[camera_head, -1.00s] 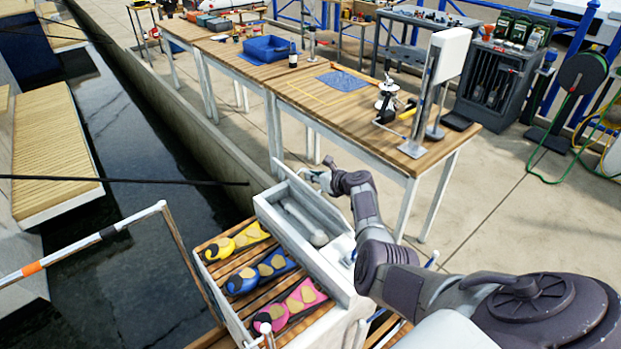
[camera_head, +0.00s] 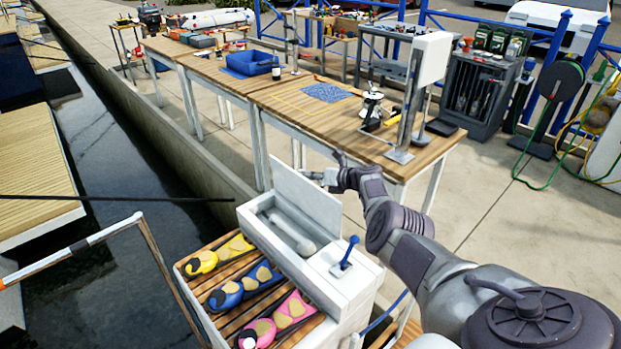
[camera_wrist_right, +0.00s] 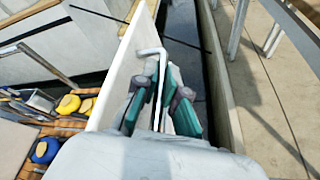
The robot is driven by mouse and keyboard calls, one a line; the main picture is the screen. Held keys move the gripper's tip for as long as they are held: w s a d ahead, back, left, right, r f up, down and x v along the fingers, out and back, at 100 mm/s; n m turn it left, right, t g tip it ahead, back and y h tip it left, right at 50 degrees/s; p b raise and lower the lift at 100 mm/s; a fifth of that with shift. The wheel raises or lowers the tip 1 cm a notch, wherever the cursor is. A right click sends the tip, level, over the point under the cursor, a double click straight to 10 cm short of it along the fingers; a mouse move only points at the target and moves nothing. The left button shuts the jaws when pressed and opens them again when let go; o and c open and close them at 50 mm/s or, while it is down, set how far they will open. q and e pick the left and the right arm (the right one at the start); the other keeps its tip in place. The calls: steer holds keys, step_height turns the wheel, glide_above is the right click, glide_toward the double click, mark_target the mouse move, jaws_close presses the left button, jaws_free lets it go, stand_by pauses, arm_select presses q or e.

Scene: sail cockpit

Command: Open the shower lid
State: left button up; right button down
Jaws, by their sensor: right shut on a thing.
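The shower lid (camera_head: 305,196) is a white panel standing raised along the far side of a white box. The box's compartment is open, and a pale shower handset (camera_head: 290,232) lies inside it. In the right wrist view, the gripper's teal-padded fingers (camera_wrist_right: 158,108) are shut on a thin white bent handle (camera_wrist_right: 158,75) beside the white lid (camera_wrist_right: 118,75). My left gripper is not in view.
A blue lever (camera_head: 345,255) stands on the box top near my right arm. Yellow, blue and pink items lie on a slatted seat (camera_head: 222,291) left of the box. A wooden workbench (camera_head: 300,105) stands beyond. Dark water (camera_head: 110,200) lies to the left.

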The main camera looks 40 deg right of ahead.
steer(key=shift+f, duration=0.1)
steer(key=c, duration=1.5)
jaws_free()
steer(key=v, duration=1.2)
